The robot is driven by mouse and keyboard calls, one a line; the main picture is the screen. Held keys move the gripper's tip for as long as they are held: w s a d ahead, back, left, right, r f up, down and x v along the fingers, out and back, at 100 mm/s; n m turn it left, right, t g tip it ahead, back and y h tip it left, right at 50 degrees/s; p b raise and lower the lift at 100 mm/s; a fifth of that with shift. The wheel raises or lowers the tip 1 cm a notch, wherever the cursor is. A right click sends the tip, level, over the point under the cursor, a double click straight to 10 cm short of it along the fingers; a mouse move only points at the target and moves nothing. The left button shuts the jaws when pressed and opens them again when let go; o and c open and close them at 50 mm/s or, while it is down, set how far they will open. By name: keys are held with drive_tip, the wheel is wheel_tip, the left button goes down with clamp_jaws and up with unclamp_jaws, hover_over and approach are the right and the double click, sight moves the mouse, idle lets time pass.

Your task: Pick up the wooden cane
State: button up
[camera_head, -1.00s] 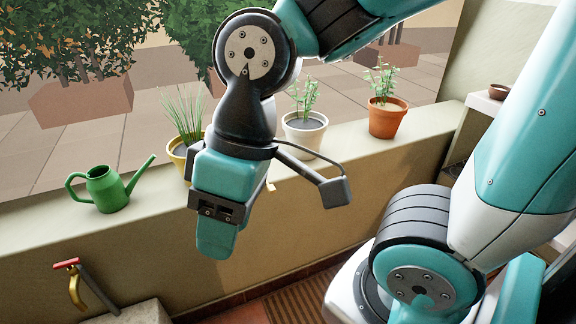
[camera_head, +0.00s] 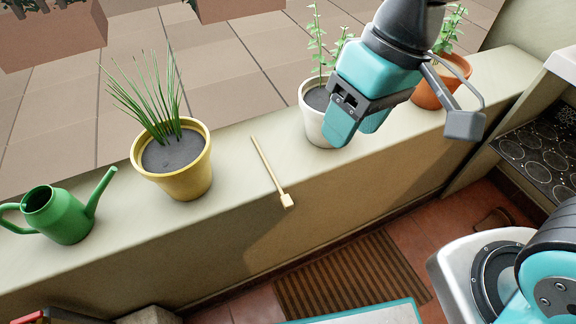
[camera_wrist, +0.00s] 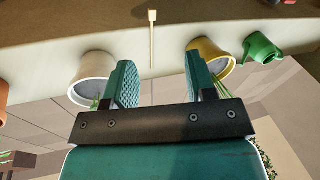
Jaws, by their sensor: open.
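The wooden cane (camera_head: 269,170) is a thin pale stick with a small block at its near end. It lies on the ledge between the yellow pot and the white pot, its block end at the ledge's front edge. In the wrist view the cane (camera_wrist: 152,42) shows beyond the fingers, roughly in line with the gap between them. My gripper (camera_head: 356,128) is above the ledge at the white pot, to the right of the cane and apart from it. In the wrist view my gripper (camera_wrist: 163,85) is open with nothing between its fingers.
The yellow pot (camera_head: 187,183) with grassy leaves stands left of the cane, and a green watering can (camera_head: 62,216) further left. The white pot (camera_head: 315,124) and terracotta pot (camera_head: 427,92) stand to the right. The ledge (camera_head: 235,150) around the cane is clear.

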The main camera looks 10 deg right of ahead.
drive_tip(key=w+a+f+m+h, duration=0.3)
drive_tip(key=w+a+f, duration=0.4)
drive_tip(key=a+f, duration=0.1)
drive_tip(key=b, duration=0.2)
hover_over(285, 196)
wheel_tip(285, 196, down, 12)
drive_tip(key=shift+s+a+r, duration=0.1)
drive_tip(key=shift+a+r, duration=0.05)
drive_tip(key=shift+r, duration=0.1)
drive_tip(key=shift+f+b, duration=0.6)
drive_tip(key=shift+f, duration=2.45)
drive_tip(key=shift+c, duration=0.2)
clamp_jaws()
